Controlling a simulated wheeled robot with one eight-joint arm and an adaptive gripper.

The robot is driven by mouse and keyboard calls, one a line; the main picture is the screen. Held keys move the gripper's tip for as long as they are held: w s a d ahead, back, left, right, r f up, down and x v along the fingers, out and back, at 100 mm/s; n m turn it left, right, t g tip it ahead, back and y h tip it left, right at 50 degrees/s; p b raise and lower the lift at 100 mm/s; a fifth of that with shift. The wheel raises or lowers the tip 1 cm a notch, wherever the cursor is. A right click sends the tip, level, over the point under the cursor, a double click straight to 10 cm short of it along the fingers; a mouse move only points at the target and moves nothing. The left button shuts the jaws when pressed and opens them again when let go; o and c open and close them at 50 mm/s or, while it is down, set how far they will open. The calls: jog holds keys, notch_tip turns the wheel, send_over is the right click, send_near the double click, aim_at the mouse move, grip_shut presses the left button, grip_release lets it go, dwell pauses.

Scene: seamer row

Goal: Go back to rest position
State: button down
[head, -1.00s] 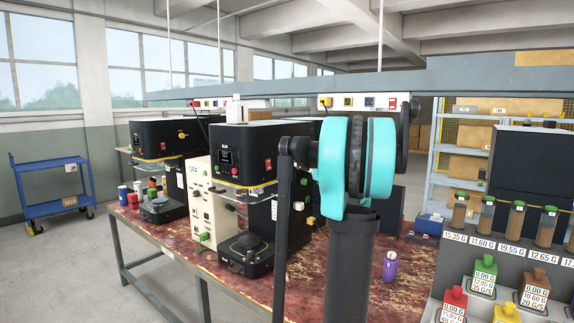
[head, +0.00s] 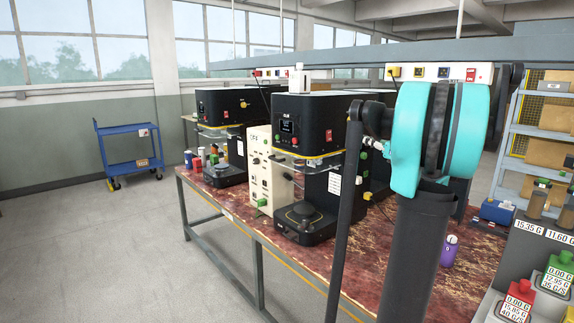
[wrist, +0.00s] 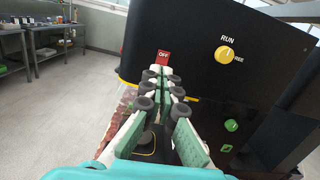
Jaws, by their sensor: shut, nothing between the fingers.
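My gripper (wrist: 160,90) shows in the wrist view, with pale fingers, green pads and dark rollers; it is shut and empty. Beyond it stands a black seamer machine (wrist: 190,40) with a red OFF switch, a yellow RUN knob (wrist: 226,54) and a green button (wrist: 231,125). I cannot tell whether the fingers touch it. In the head view my dark arm with turquoise joint covers stands in front of the bench, and my gripper is out of sight there.
Black seamers (head: 310,140) stand on the red-brown bench (head: 290,250), with a cream control box (head: 265,165) between them. A purple can (head: 449,250) is right of my arm. A blue cart (head: 130,148) stands at the left wall. The left floor is clear.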

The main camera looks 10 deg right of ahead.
jog(key=s+a+f+n+g+h, duration=0.2)
jog(key=s+a+f+n+g, duration=0.2)
jog(key=s+a+f+n, duration=0.45)
jog(key=s+a+f+n+g+h, duration=0.1)
jog(key=s+a+f+n+g, duration=0.35)
jog(key=a+f, duration=0.8)
jog(key=s+d+f+n+g+h, duration=0.3)
jog(key=s+f+n+h, duration=0.4)
jog(key=s+f+n, duration=0.8)
jog(key=s+f, duration=0.4)
jog(key=s, duration=0.1)
jog(key=shift+f+n+h, duration=0.3)
jog(key=shift+f+h, duration=0.1)
